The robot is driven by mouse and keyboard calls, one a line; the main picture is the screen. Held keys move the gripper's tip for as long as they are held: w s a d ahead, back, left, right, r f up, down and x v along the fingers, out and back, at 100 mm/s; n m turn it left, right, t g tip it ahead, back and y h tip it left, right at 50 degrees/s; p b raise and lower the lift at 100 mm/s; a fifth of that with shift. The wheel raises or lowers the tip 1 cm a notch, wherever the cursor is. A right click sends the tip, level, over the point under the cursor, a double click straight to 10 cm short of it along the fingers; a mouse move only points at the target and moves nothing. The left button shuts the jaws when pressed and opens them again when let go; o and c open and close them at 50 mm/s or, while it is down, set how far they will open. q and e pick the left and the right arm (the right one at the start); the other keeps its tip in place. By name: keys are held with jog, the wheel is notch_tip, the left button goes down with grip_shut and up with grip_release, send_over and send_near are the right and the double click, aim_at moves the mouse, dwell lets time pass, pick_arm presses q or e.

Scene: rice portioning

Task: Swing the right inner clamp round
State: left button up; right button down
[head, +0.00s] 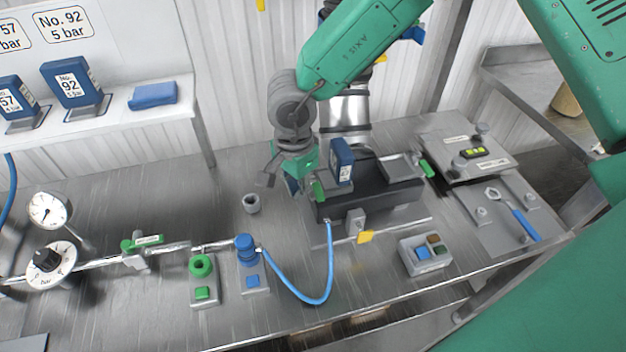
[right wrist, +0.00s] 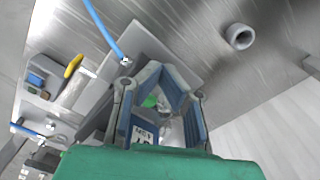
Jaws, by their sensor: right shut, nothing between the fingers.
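A dark fixture block (head: 375,190) stands on the steel bench, with a blue box marked 92 (head: 341,160) upright on it. A green clamp lever (head: 318,190) is at its left end and another green lever (head: 428,168) at its right end. My right gripper (head: 292,186) is shut and empty, pointing down beside the left end of the block, close to the left green lever. Whether it touches the lever I cannot tell. In the right wrist view the fingers (right wrist: 162,85) frame a green part (right wrist: 150,101) and the box label. My left gripper is out of view.
A yellow handle (head: 365,237) and a blue hose (head: 328,290) are at the block's front. A button box (head: 425,254) and a plate with a wrench (head: 515,215) lie right.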

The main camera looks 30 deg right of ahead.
jog(key=shift+a, duration=0.5)
jog(key=shift+d, duration=0.1)
jog(key=shift+w, duration=0.1)
jog(key=shift+w+a, duration=0.15)
jog(key=shift+a, duration=0.45)
jog(key=shift+w+a, duration=0.15)
jog(key=shift+a, duration=0.4)
notch_tip(320, 180, up, 7)
jog(key=d, duration=0.1)
jog(key=shift+s+d, duration=0.15)
